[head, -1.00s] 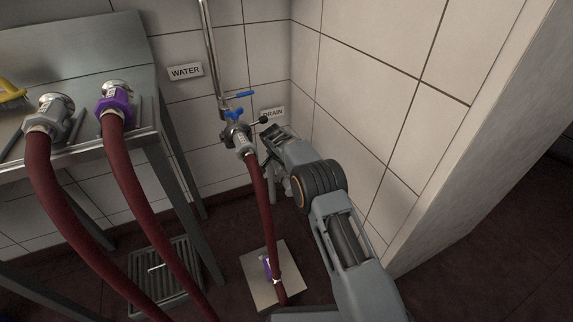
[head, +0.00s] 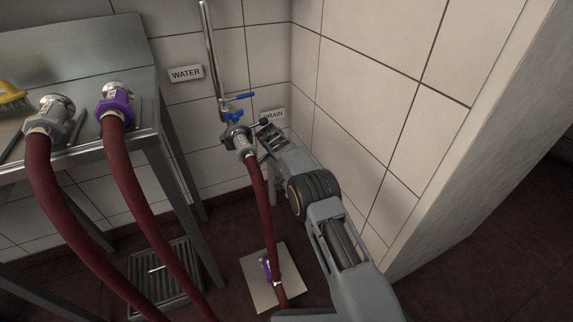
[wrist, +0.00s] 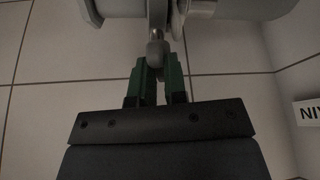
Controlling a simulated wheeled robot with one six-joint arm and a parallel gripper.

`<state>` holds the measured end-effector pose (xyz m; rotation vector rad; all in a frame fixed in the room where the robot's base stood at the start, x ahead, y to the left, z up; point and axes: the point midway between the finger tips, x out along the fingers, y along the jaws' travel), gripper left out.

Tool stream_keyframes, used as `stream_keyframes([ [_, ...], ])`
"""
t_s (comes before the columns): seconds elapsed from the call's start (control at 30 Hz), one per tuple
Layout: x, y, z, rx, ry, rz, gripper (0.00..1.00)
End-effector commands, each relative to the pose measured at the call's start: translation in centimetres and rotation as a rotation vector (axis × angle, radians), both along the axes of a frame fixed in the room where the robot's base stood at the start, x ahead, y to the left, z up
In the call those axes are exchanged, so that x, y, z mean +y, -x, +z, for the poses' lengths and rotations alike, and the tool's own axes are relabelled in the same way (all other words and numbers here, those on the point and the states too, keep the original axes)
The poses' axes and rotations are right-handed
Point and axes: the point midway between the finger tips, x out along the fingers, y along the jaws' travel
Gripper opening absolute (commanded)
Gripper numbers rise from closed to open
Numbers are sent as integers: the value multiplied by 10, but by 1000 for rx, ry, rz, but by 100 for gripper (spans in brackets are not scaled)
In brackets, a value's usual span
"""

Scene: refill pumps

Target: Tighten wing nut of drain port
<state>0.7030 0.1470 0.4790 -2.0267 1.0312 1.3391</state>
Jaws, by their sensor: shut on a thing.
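The drain port (head: 232,133) is a metal fitting low on the wall pipe, with a hose coupling on it. My gripper (head: 263,130) is at its right side, below the DRAIN sign. In the wrist view my gripper's green fingers (wrist: 158,82) are shut on a rounded metal wing of the wing nut (wrist: 156,50). The wing nut's stem runs up to the large pale fitting at the top of that view. In the head view the gripper and arm hide part of the wing nut.
A dark red hose (head: 262,205) hangs from the drain port to a floor plate (head: 290,290). Blue valve levers (head: 236,115) sit just above the port. Tiled walls meet close behind. A steel table (head: 70,150) with two hose ends stands left.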

Motion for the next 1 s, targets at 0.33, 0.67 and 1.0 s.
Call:
stream_keyframes([
  [0.33, 0, -1, 1, -3, -2, 2, 36],
  [0.67, 0, 0, 0, -1, 0, 11, 38],
  [1.0, -2, 1, 2, 3, 0, 319, 38],
])
